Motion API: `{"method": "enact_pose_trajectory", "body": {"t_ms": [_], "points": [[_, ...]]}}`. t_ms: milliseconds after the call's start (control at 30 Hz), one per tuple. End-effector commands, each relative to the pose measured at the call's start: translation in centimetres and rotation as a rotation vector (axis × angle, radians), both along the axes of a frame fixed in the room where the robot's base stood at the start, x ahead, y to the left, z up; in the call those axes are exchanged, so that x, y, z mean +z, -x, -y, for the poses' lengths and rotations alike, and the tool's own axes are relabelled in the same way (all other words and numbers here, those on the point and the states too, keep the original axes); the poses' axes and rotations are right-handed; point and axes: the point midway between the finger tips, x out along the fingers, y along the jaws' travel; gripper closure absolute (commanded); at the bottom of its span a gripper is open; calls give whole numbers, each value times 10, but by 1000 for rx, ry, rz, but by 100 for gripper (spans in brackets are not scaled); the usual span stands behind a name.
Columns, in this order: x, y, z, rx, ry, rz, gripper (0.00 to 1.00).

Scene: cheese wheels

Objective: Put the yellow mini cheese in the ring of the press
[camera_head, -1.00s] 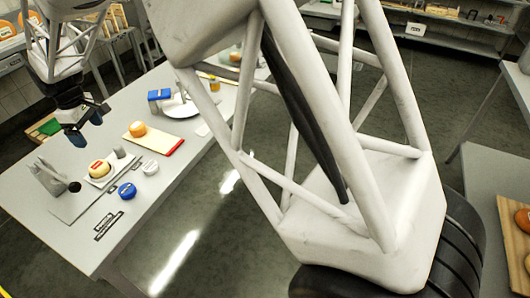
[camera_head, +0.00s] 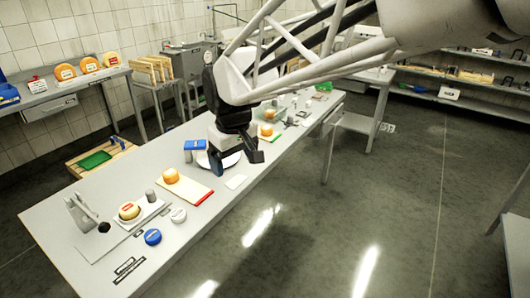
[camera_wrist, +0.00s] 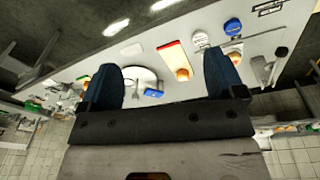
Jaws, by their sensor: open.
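My gripper (camera_head: 236,158) is open and empty, above the table near the white plate (camera_head: 231,161). Both fingers show in the wrist view (camera_wrist: 162,80) with nothing between them. A yellow-orange cheese (camera_head: 171,175) sits on a wooden board with a red end, left of my gripper. A yellow cheese with a red label (camera_head: 129,208) sits on a white base farther left. A grey upright fixture (camera_head: 82,210) with a black knob stands beside it. Which cheese is the yellow mini one is unclear. I cannot clearly make out the press ring.
A blue disc (camera_head: 152,237) and a white disc (camera_head: 178,215) lie near the table's front edge. A blue box (camera_head: 195,144) stands behind the plate. Another orange cheese (camera_head: 266,130) is right of my gripper. Shelves with cheese wheels (camera_head: 65,72) stand at the back left.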

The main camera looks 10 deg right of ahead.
Motion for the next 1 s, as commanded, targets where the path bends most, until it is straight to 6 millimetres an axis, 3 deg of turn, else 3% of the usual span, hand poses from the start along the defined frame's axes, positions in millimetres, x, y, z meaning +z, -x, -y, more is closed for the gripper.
{"method": "enact_pose_trajectory", "body": {"t_ms": [100, 300, 600, 800, 1000], "points": [[3, 32, 31, -87, -9, 16, 12], [1, 86, 72, -229, -25, 40, 12], [-14, 164, 116, -429, -47, 76, 12], [-24, 195, 129, -510, -57, 90, 12], [-28, 204, 133, -533, -58, 92, 12]]}}
